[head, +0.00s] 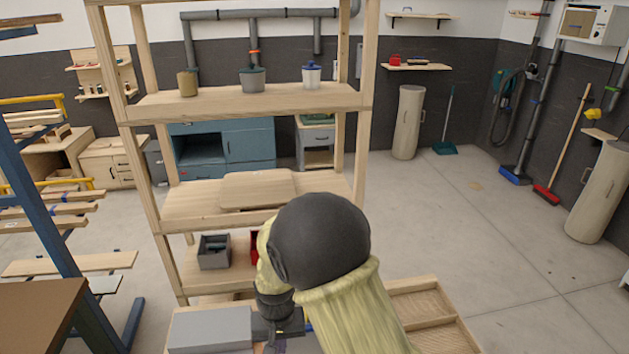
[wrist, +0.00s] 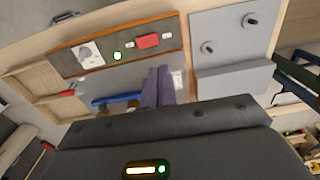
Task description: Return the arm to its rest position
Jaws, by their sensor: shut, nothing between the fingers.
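My arm, with pale yellow covers and a large dark round joint, stands in front of the wooden shelf unit (head: 245,103) in the head view. It hides part of the lower shelves. In the wrist view, the two purple-grey fingers of my gripper (wrist: 158,88) lie together, shut and empty. They point over a wooden work surface (wrist: 180,12). In the head view my wrist reaches down near the bottom edge, and the fingertips cannot be made out clearly there.
A grey slab (head: 210,330) lies left of my wrist. A blue rack post (head: 50,190) stands left. Open floor (head: 470,220) lies right.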

